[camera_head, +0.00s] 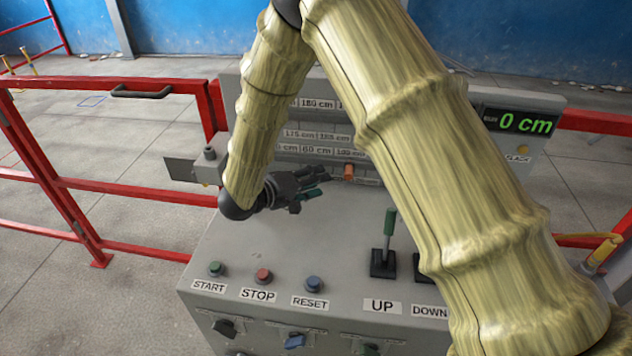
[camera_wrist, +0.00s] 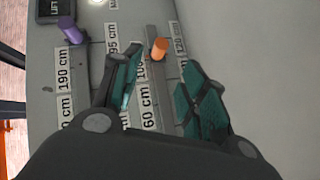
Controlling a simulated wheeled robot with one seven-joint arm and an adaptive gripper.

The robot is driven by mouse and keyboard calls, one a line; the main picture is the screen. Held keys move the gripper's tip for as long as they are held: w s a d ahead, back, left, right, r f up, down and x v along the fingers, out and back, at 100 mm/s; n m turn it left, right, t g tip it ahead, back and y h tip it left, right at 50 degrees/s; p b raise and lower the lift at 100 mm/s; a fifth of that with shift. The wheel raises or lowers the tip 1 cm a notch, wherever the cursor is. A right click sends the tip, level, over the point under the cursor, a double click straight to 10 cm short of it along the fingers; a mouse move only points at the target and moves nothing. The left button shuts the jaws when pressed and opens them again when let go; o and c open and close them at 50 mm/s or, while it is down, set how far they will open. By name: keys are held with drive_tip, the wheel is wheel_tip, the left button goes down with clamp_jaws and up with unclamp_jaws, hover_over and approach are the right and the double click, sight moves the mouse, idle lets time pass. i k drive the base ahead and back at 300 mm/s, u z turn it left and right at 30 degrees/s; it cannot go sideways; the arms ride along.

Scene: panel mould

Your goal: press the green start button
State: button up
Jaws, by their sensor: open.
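The green start button (camera_head: 215,269) sits at the front left of the grey console's sloped top, above a label reading START. Nothing touches it. My gripper (camera_head: 318,182) is above and behind the button, near the upright label panel. It is open and empty in the wrist view (camera_wrist: 153,90), with its two green-padded fingers apart. The wrist view shows an orange peg (camera_wrist: 159,47) beyond the fingers and does not show the start button.
A red stop button (camera_head: 263,275) and a blue reset button (camera_head: 313,284) stand right of start. A green-handled lever (camera_head: 388,228) rises above UP. A red railing (camera_head: 110,185) runs at the left. A display (camera_head: 520,122) reads 0 cm. A purple peg (camera_wrist: 70,29) shows in the wrist view.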

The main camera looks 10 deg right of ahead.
sight(215, 266)
drive_tip(key=k, duration=1.5)
